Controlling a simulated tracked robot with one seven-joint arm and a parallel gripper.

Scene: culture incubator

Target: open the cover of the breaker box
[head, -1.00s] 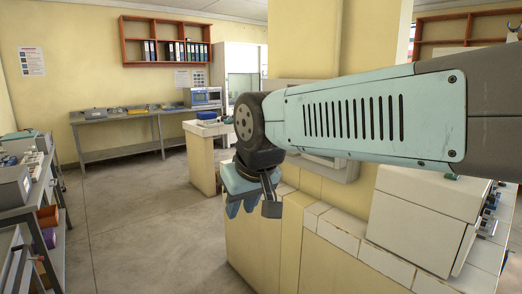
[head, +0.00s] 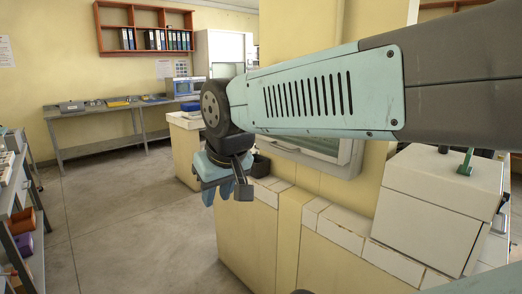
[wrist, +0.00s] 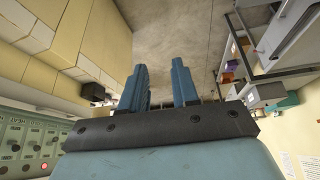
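A grey-framed box with a pale greenish front (head: 318,148) is mounted on the yellow pillar, partly hidden behind my arm. It looks like the breaker box, and its front seems shut, but I cannot tell for sure. My gripper (head: 224,192) hangs pointing down, left of this box and apart from it, in front of the yellow half-wall. In the wrist view my gripper (wrist: 160,75) shows two blue fingers apart with nothing between them. A green panel with several knobs and a red light (wrist: 28,140) shows at the lower left of the wrist view; I cannot tell what it belongs to.
A white sloped device (head: 435,205) stands on the tiled half-wall (head: 340,228) at the right. A small black object (head: 260,166) sits near my gripper on that wall. A shelf rack (head: 20,215) stands at the left. The floor (head: 110,205) between is clear.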

